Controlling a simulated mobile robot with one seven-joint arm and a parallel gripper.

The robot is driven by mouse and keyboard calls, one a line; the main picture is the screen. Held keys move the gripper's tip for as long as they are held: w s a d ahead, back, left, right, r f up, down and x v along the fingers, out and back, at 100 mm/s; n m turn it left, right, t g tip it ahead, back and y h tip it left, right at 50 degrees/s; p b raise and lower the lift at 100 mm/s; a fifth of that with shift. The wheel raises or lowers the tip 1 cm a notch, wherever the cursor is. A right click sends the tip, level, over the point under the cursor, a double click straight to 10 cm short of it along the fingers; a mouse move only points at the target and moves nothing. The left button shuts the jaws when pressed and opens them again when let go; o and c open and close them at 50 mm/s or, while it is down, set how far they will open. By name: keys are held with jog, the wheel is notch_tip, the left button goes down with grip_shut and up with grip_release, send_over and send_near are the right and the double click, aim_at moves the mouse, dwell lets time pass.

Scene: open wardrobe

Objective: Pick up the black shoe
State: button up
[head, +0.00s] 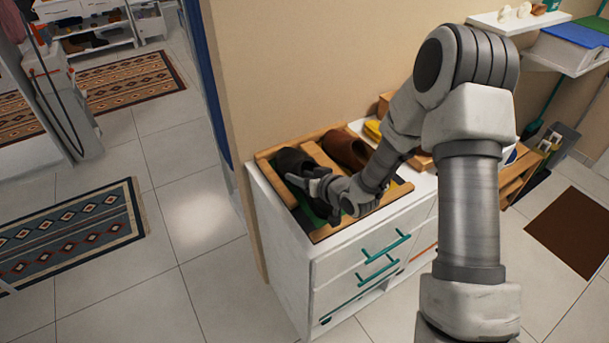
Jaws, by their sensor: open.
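A black shoe (291,161) lies on the wooden rack (267,165) on top of the white cabinet. My gripper (308,181) is over the near part of this shoe, and its fingers hide some of it. The jaws are open; I cannot tell whether they touch the shoe. A brown shoe (343,147) lies to the right of the black shoe, partly behind my arm.
The white cabinet (290,262) has teal drawer handles. A beige wall stands close behind it. A yellow item (373,130) and wooden pieces lie to the right on the cabinet. A shelf (500,24) is at upper right.

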jog(key=shift+c, duration=0.3)
grip_shut()
jog(key=shift+d, duration=0.1)
dwell(1.1)
